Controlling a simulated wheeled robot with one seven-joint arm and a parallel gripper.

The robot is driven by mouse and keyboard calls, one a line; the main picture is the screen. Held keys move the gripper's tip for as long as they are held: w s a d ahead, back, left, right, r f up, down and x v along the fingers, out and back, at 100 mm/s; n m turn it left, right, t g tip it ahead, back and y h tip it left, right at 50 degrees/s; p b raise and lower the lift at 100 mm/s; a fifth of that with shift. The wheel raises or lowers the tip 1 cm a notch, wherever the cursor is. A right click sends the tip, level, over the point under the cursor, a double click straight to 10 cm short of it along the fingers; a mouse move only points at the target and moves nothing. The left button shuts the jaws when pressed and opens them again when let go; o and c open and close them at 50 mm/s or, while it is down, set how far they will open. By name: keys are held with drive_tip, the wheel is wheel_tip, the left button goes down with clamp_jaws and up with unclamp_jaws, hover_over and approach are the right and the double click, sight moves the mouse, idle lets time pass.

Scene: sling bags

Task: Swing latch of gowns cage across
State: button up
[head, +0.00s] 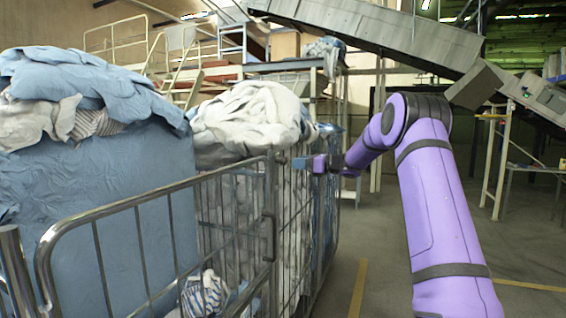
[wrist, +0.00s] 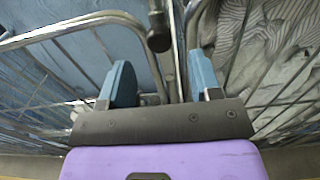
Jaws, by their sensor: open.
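The cage of blue gowns stands at the left in the head view, with blue cloth (head: 100,85) piled above its metal front gate (head: 130,203). A dark upright bar (head: 268,237), which looks like the latch, is at the gate's right end. My gripper (head: 300,163) is beside the top of the gate's end post, its blue fingers pointing left. In the wrist view my gripper (wrist: 162,78) is open and empty. A dark rod with a round knob (wrist: 158,38) lies ahead, between the lines of the two fingers; I cannot tell whether it is the same bar.
A second cage with whitish cloth (head: 250,115) stands behind, close to the gate's end. Its wire side (head: 300,235) runs below my gripper. A conveyor (head: 385,35) slopes across the back. The floor (head: 375,260) right of the cages is clear around my arm.

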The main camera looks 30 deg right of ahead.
sight(286, 161)
drive_tip(key=x, duration=0.7)
drive_tip(key=shift+w+a, duration=0.25)
drive_tip(key=shift+a, duration=0.05)
clamp_jaws()
